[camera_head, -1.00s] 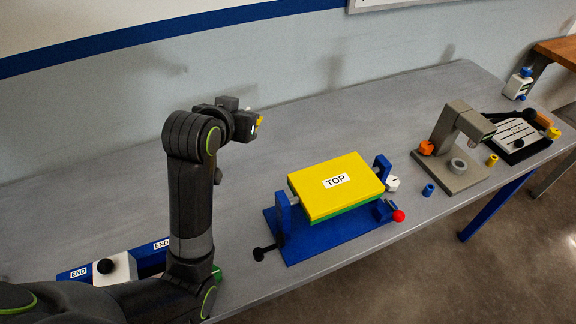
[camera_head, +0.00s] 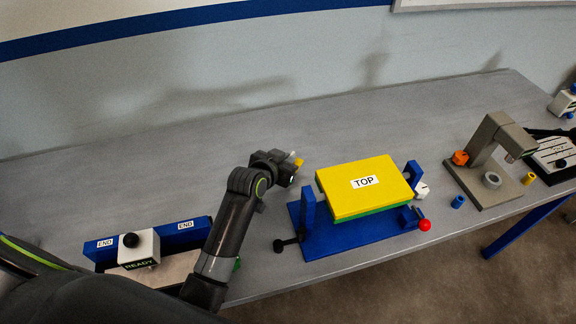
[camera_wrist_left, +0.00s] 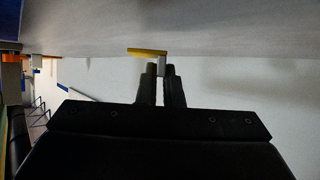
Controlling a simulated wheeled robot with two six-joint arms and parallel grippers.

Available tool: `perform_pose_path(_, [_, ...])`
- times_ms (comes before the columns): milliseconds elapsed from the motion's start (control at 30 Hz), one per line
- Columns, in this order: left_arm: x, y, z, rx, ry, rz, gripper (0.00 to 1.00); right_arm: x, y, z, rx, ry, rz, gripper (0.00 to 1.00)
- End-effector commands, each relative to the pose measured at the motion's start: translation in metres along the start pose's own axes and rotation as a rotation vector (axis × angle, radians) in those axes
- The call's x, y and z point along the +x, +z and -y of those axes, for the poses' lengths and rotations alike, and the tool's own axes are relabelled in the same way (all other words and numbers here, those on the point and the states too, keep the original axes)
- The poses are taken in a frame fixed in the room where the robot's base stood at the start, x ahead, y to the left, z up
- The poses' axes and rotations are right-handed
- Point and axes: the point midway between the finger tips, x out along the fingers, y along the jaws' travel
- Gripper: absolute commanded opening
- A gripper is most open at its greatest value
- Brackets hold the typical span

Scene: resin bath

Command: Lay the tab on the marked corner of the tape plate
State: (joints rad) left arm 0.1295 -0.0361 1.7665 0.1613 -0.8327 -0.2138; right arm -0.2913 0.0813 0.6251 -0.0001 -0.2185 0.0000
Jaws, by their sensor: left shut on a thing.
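A small tab with a yellow part (camera_head: 299,162) and a pale stem is held in my left gripper (camera_head: 293,165). In the left wrist view the yellow part (camera_wrist_left: 147,52) lies crosswise beyond the fingertips, and the left gripper (camera_wrist_left: 161,72) is shut on the pale stem. The gripper is above the table, left of a yellow plate (camera_head: 345,200) labelled TOP, apart from it. This plate lies over a green layer on a blue stand (camera_head: 330,242). I cannot tell which piece is the tape plate, and I see no marked corner. My right gripper is not in view.
A blue fixture (camera_head: 185,236) marked END with a white READY block (camera_head: 140,248) stands at the lower left. A black knob (camera_head: 280,246) and a red ball (camera_head: 425,225) stick out from the stand. A grey press (camera_head: 490,150) stands right. The table behind is clear.

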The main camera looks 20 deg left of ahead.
Motion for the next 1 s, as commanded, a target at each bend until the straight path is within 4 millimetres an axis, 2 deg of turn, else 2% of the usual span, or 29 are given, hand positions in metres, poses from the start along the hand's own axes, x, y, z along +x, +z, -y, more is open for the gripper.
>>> perform_pose_path(100, [0.008, 0.017, 0.0, -0.001, 0.001, 0.006, 0.0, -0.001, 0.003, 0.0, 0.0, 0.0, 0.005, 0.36])
perform_pose_path(200, [0.013, 0.025, 0.0, -0.002, 0.001, 0.003, 0.0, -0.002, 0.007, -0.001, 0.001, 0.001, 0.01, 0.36])
perform_pose_path(600, [0.015, 0.03, 0.0, 0.0, 0.0, 0.003, 0.0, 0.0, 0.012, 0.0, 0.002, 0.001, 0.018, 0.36])
perform_pose_path(633, [0.015, 0.029, 0.0, 0.0, 0.0, 0.002, 0.09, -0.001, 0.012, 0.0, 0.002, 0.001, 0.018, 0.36])
perform_pose_path(767, [0.015, 0.029, 0.0, 0.0, 0.0, 0.002, 0.26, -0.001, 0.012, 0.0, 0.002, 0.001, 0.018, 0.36])
perform_pose_path(1000, [0.015, 0.028, 0.0, 0.0, 0.0, 0.002, 0.28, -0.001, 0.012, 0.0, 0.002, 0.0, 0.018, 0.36])
